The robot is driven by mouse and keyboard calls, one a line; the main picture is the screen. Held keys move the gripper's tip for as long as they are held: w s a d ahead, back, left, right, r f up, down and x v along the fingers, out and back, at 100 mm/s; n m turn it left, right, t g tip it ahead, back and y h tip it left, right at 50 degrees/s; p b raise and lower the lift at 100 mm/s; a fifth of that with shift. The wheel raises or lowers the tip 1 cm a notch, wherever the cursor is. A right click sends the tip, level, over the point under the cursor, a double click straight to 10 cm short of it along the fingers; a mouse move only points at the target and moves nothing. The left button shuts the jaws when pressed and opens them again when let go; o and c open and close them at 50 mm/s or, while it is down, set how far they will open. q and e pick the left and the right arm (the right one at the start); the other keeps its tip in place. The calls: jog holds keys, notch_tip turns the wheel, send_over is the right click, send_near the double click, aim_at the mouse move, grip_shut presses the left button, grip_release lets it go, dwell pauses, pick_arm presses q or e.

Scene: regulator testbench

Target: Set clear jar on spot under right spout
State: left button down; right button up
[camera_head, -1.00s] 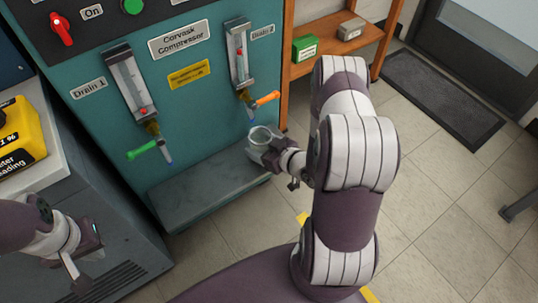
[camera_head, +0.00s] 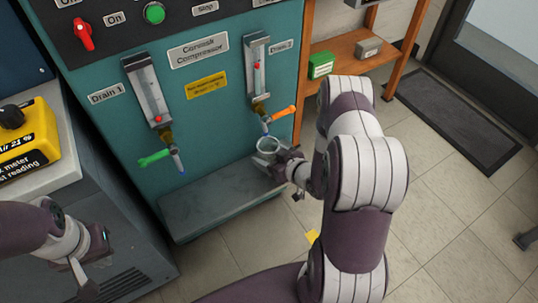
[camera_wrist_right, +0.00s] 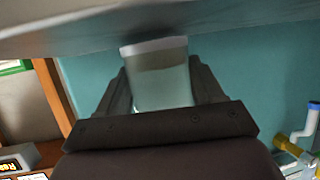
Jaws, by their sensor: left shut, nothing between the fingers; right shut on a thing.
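The clear jar (camera_head: 268,146) is held at the right end of the grey ledge (camera_head: 215,200), just below the right spout (camera_head: 265,128) with the orange handle. My right gripper (camera_head: 281,160) is shut on it from the right. In the right wrist view the jar (camera_wrist_right: 162,85) sits between both fingers, its end close to a grey surface; I cannot tell whether it touches the ledge. My left gripper (camera_head: 85,279) is shut and empty at the lower left.
The left spout (camera_head: 178,163) with a green handle hangs over the left part of the ledge, which is bare. A yellow meter (camera_head: 28,145) stands on the grey cabinet at left. A wooden shelf (camera_head: 345,50) stands to the right of the teal machine.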

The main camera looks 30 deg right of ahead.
jog(key=shift+f, duration=0.3)
jog(key=o, duration=1.3)
jog(key=shift+c, duration=0.2)
jog(key=p+v, duration=0.4)
jog(key=v, duration=0.8)
jog(key=shift+s+r+p, duration=0.25)
jog(key=shift+p, duration=0.05)
jog(key=shift+s+d, duration=0.1)
jog(key=shift+d, duration=0.05)
